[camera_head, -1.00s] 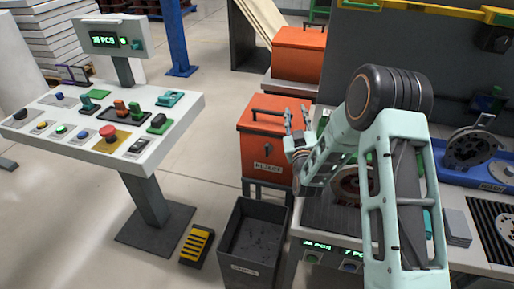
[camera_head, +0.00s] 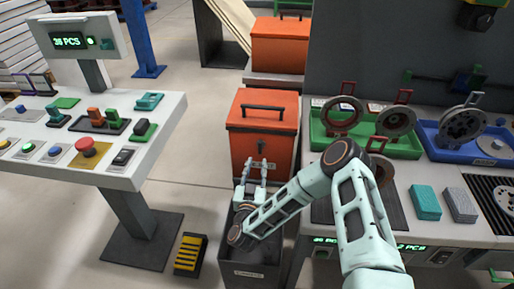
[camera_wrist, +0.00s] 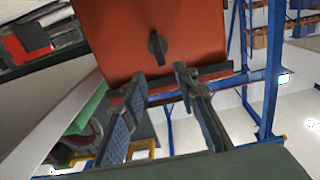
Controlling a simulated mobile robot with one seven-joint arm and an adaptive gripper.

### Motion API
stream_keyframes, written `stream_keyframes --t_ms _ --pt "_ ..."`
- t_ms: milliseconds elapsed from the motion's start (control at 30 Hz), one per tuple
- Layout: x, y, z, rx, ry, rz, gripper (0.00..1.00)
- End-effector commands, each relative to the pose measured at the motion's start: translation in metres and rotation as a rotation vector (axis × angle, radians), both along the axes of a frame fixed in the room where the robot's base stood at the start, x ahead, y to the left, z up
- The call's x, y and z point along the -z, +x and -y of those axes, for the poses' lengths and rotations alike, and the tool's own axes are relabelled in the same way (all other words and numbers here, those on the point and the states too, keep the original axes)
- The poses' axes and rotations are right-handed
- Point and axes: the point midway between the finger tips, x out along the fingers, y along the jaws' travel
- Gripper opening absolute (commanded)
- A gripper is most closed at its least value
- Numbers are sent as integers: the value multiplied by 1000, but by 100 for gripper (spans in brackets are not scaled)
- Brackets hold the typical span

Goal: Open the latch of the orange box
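The orange box (camera_head: 255,150) stands left of the workbench, with a dark handle (camera_head: 263,107) on its lid, which looks closed. Its small dark latch (camera_head: 261,145) is on the front face. In the wrist view the latch (camera_wrist: 157,46) is a dark upright tab on the orange face, beyond the fingertips and roughly between them. My gripper (camera_head: 253,168) is in front of the box, a little below the latch. Its two fingers also show apart and empty in the wrist view (camera_wrist: 158,82). They look clear of the latch. The lower front of the box is partly hidden by my gripper.
A dark open bin (camera_head: 228,262) stands below my gripper. The workbench (camera_head: 440,205) with green (camera_head: 318,133) and blue (camera_head: 428,135) trays is at right. A control console (camera_head: 120,165) is at left. Another orange box (camera_head: 280,52) stands behind.

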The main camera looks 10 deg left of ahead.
Motion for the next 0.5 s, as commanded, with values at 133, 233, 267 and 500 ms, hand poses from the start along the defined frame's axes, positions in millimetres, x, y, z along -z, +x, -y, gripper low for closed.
stream_keyframes --t_ms 133,233,267,500 --pt "-1 28 2 3 0 4 28" --pt "-1 48 4 4 0 4 28" --pt "-1 53 3 2 0 3 28" --pt "0 87 4 1 0 1 28"
